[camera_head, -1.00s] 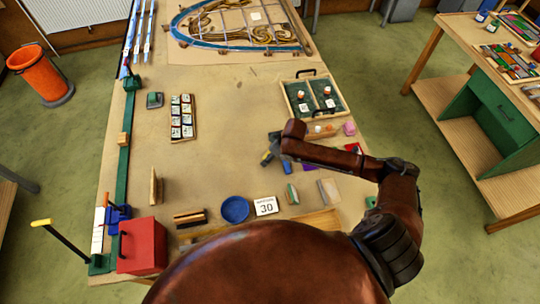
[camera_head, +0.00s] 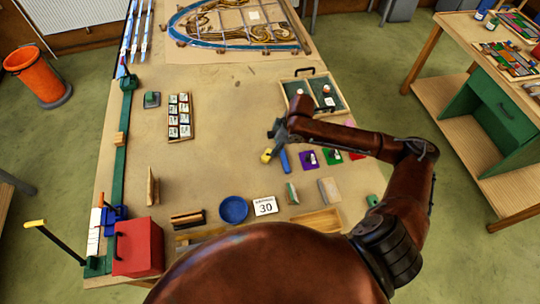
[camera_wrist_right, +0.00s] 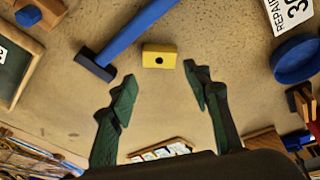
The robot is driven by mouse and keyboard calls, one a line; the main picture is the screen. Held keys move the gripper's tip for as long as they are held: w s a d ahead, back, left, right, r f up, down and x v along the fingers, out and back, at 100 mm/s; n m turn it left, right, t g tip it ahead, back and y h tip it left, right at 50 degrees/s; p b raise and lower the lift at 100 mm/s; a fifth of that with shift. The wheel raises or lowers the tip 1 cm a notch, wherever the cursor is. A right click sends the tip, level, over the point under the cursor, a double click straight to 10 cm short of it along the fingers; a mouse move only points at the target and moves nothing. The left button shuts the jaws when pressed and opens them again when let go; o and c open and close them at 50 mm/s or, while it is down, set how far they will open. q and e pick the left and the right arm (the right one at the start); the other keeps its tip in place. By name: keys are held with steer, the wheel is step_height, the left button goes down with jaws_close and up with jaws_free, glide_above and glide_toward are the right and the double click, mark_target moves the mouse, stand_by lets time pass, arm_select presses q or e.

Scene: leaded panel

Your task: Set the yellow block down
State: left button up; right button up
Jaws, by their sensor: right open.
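The yellow block (camera_head: 266,156), with a dark round spot on its face, lies on the tabletop near the middle. In the right wrist view the yellow block (camera_wrist_right: 159,56) is just beyond my fingertips, lined up with the gap between them and touching neither finger. My right gripper (camera_wrist_right: 160,88) is open and empty. In the head view my right gripper (camera_head: 277,130) is beside the block, on its far side, partly hidden by my arm. My left gripper is not in view.
A blue-handled tool (camera_wrist_right: 135,30) lies close beside the block, its dark head nearest. Purple (camera_head: 308,160) and green (camera_head: 332,157) squares are to the right. A blue dish (camera_head: 234,209) and a "30" card (camera_head: 265,206) are nearer.

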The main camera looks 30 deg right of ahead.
mark_target(268, 153)
steer(key=w+f+n+g+b, duration=0.1)
steer(key=n+b, duration=0.1)
steer(key=n, duration=0.2)
steer(key=w+a+f+n+h+b, duration=0.1)
steer(key=n+b, duration=0.1)
steer(key=n, duration=0.2)
steer(key=w+n+g+b, duration=0.1)
steer(key=n+b, duration=0.1)
steer(key=n, duration=0.1)
steer(key=shift+w+a+f+n+g+h, duration=0.15)
steer(key=shift+a+f+n+g+h, duration=0.15)
steer(key=shift+f+n, duration=0.1)
steer(key=shift+w+f+n+b, duration=0.1)
steer(key=shift+f+n+b, duration=0.15)
steer(key=shift+n, duration=0.35)
steer(key=shift+f+n+b, duration=0.1)
steer(key=shift+n+b, duration=0.2)
steer(key=shift+n, duration=0.3)
steer(key=f, duration=0.6)
steer(key=shift+a+f, duration=0.25)
steer(key=shift+f, duration=0.1)
jaws_close()
steer(key=shift+r, duration=0.15)
